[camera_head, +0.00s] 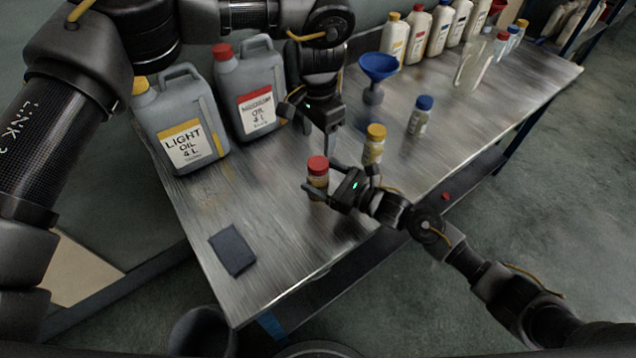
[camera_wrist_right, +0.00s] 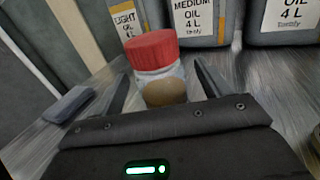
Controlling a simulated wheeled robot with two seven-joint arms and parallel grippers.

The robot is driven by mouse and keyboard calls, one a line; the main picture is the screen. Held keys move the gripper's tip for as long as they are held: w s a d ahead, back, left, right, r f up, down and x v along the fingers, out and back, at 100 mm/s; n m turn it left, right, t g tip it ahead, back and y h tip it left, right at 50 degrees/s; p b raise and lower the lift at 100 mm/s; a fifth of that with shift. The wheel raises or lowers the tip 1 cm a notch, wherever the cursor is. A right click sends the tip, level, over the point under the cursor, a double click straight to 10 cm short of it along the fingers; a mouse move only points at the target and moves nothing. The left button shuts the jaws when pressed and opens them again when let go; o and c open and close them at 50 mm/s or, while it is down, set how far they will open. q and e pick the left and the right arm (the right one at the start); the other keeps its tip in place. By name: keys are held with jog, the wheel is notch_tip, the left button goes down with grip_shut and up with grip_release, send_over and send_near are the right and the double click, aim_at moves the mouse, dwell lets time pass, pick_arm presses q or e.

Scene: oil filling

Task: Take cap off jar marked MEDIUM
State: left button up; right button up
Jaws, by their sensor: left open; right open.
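A small clear jar with a red cap (camera_head: 318,180) stands upright on the metal table, holding brownish contents. It also shows in the right wrist view (camera_wrist_right: 158,68), cap on; I cannot read a marking on it. My right gripper (camera_head: 322,184) is open, with one finger on each side of this jar, below the cap. My left gripper (camera_head: 318,140) is open and empty, pointing down just behind and above the red cap. A yellow-capped jar (camera_head: 373,149) stands right of it, and a blue-capped jar (camera_head: 419,120) farther right.
A grey canister reading LIGHT OIL (camera_head: 184,125) and a red-capped canister reading MEDIUM OIL (camera_wrist_right: 193,17) stand at the back left. A blue funnel (camera_head: 378,68) and several white bottles (camera_head: 440,30) are farther back. A dark pad (camera_head: 232,250) lies front left. The table's front-left surface is mostly clear.

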jog(key=shift+x, duration=1.4)
